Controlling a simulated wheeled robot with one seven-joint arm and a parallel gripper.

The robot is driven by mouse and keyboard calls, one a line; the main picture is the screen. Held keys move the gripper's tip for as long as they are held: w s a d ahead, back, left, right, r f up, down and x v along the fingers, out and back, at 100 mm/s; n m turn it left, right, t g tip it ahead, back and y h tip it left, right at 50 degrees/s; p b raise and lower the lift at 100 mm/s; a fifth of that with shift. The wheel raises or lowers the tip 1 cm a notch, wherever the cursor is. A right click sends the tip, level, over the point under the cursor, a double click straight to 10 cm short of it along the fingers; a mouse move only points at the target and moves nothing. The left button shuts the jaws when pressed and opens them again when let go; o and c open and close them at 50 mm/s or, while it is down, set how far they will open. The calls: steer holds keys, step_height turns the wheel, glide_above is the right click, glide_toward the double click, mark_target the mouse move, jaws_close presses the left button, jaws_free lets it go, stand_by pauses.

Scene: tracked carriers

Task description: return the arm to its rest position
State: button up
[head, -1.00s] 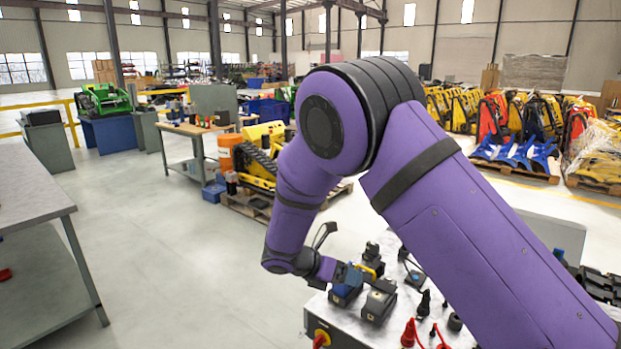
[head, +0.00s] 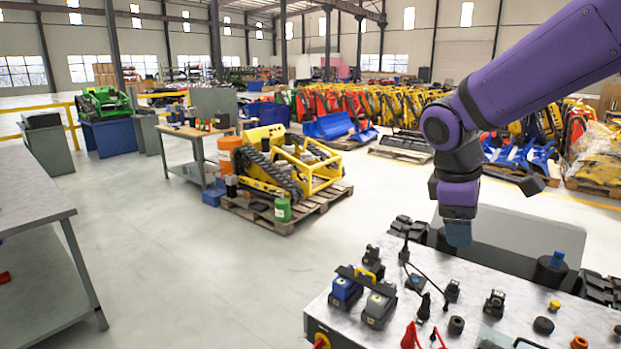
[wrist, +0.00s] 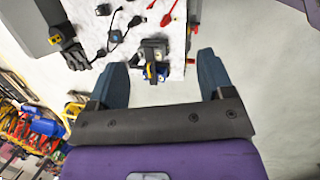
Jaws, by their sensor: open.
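My purple arm (head: 540,65) reaches in from the upper right of the head view, bent so that its end points down. My gripper (head: 458,232) is above the far side of the carrier's worktop (head: 480,300), apart from the items on it. In the wrist view my gripper (wrist: 162,85) shows two blue fingers spread wide with nothing held between them. The worktop's edge and a dark-and-yellow item (wrist: 153,50) lie beyond the fingers. In the head view the fingertips are seen edge-on, so their gap does not show there.
On the worktop stand a blue battery (head: 345,288), a grey battery (head: 379,306), cables and red clips (head: 411,336). A grey bench (head: 30,190) is at left. A yellow tracked machine (head: 285,165) sits on a pallet behind. The floor between is clear.

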steer(key=s+d+r+m+t+y, duration=0.1)
steer(key=s+d+r+m+t, duration=0.1)
steer(key=s+m, duration=0.3)
steer(key=s+d+r+m+t+y, duration=0.2)
steer(key=s+m, duration=0.4)
steer(key=s, duration=0.6)
steer(key=shift+s+d+r, duration=0.3)
steer(key=shift+s+r, duration=0.05)
steer(key=shift+r, duration=0.45)
stand_by(1.7)
